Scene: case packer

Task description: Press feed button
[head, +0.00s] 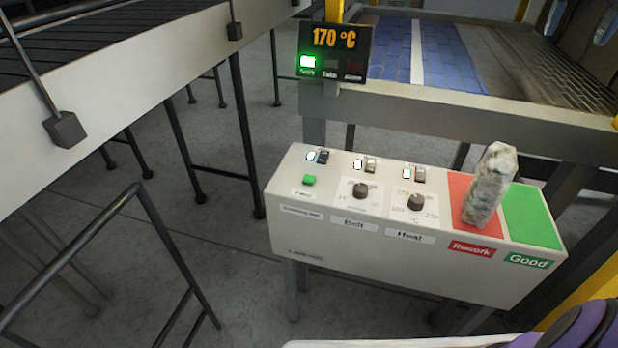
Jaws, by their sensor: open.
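My gripper is not in view; only a purple and dark part of my arm shows at the bottom right corner.
The box also has a Belt knob (361,190), a Heat knob (416,202) and small switches. A wrapped package (490,186) stands on the red Rework pad, beside the green Good pad (532,217). A display (334,52) reads 170 °C. Railings (90,249) stand left.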

